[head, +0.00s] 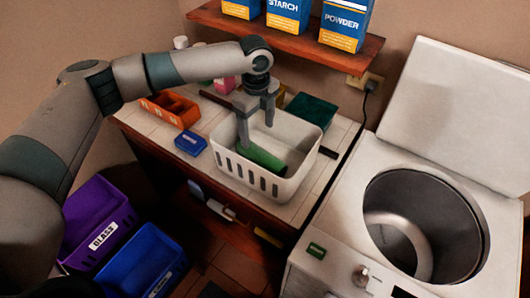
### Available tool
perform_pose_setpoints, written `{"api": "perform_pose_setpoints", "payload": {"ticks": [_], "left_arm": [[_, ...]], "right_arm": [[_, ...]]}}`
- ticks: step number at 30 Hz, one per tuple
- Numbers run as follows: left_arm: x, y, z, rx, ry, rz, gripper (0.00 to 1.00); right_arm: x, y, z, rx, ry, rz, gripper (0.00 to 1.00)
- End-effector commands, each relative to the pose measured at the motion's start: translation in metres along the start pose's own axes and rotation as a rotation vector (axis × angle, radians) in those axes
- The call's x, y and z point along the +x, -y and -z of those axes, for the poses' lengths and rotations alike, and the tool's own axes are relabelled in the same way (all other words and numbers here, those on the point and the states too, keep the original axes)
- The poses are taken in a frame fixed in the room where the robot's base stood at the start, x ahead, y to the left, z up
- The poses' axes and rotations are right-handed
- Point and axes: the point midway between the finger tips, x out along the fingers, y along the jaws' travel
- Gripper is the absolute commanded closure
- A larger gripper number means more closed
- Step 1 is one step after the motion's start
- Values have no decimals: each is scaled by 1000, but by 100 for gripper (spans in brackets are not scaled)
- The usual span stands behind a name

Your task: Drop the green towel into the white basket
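A green rolled item (263,158), which looks like the green towel, lies slanted inside the white basket (287,188). The basket stands on the wooden counter and has slots in its front wall. My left gripper (257,132) reaches down into the basket from above, with its two fingers spread apart. The left finger's tip is close to the upper end of the green item; I cannot tell whether they touch. A dark green flat item (312,108) lies behind the basket. My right gripper is not in view.
An orange organizer (170,109) and a blue box (191,143) sit left of the basket. A shelf (300,38) with detergent boxes hangs above. An open washer (423,225) stands right. Purple (97,222) and blue (143,268) bins stand lower left.

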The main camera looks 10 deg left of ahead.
Motion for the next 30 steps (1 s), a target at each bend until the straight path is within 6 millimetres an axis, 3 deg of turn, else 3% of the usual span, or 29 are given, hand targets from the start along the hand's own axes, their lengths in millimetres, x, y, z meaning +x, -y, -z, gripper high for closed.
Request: {"api": "perform_pose_setpoints", "payload": {"ticks": [8, 14, 20, 30], "left_arm": [[-1, 0, 0, 0, 0, 0, 27], [-13, 1, 0, 0, -1, 2, 27], [-41, 1, 0, 1, 0, 3, 27], [-110, 1, 0, 0, 0, 3, 27]], "right_arm": [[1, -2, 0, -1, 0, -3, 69], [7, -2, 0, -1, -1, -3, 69], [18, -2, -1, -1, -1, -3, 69], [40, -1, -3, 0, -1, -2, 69]]}}
